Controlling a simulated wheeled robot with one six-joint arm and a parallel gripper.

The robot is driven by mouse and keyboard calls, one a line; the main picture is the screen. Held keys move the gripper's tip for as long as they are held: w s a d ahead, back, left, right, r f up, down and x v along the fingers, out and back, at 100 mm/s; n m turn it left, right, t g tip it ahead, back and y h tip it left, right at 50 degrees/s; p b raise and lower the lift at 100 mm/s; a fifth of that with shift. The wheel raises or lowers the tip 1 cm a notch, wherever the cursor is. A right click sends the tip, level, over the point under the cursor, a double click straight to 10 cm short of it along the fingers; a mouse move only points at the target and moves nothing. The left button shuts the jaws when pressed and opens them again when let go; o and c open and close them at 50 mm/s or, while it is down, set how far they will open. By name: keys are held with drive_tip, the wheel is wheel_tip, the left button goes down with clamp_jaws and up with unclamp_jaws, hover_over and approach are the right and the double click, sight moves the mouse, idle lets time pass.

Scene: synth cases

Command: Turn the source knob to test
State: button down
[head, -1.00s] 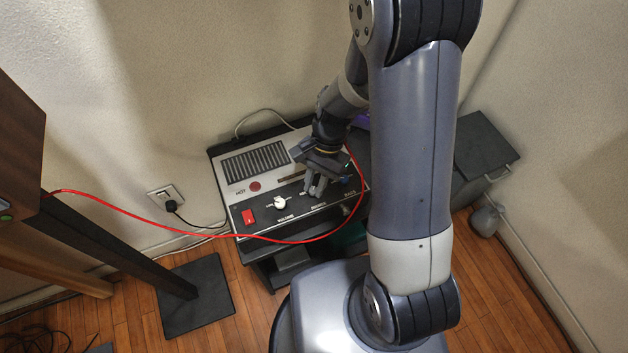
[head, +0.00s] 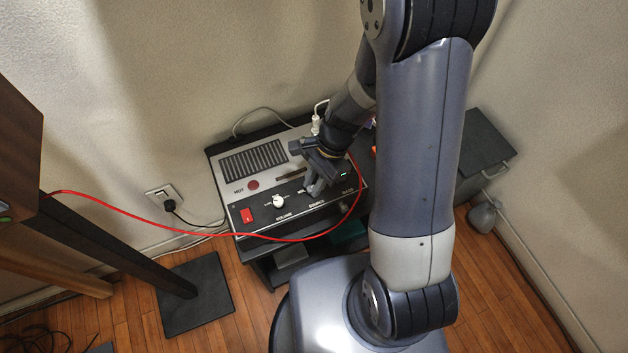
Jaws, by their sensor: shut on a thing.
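The amplifier-like unit (head: 232,190) has a grey top with a black grille and a dark sloping control strip. My gripper (head: 313,192) points down onto the strip just above the "SOURCE" label (head: 317,204). Its jaws are shut on the source knob, which they hide. I cannot read the knob's pointer or tell the test mark. The white volume knob (head: 279,201) stands clear to the left of my gripper.
A red switch (head: 247,215) sits at the strip's left end. A red cable (head: 200,226) loops along the unit's front and up its right side, close to my gripper. A dark post (head: 110,245) stands at left. A wall socket (head: 165,196) holds a black plug.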

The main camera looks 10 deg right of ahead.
drive_tip(key=c, duration=1.3)
unclamp_jaws()
drive_tip(key=p+v, duration=0.2)
drive_tip(key=v, duration=0.8)
drive_tip(key=shift+d+r, duration=0.2)
drive_tip(key=shift+r, duration=0.1)
drive_tip(key=shift+f, duration=0.1)
drive_tip(key=b+x, duration=0.2)
drive_tip(key=x, duration=0.8)
drive_tip(key=shift+a+f, duration=0.2)
drive_tip(key=shift+f, duration=0.05)
